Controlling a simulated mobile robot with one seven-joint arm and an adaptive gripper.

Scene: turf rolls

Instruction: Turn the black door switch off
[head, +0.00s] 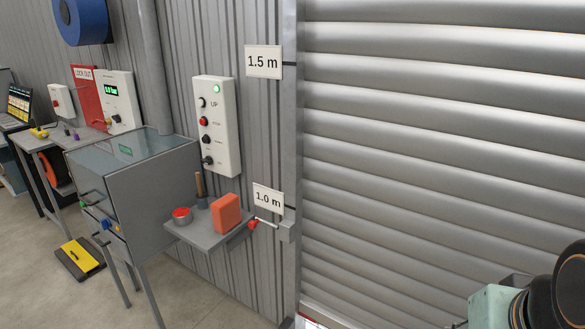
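A white door control box (228,130) hangs on the corrugated wall left of the roller door. A small black switch (208,161) sits lowest on its face, under a column of round buttons. It seems to stick out to the left, but its exact setting is too small to tell. Above it are a black button (205,140), a red button (203,121) and a black button beside the word UP (202,102). A green lamp (216,89) is lit at the top. My gripper's fingers are not in view.
Below the box, a grey shelf (208,240) holds a red-topped tin (181,215), a wooden-handled tool (199,187) and an orange block (227,214). A red-knobbed crank (264,222) projects beside it. A grey cabinet (150,185) stands left. The roller door (430,150) fills the right.

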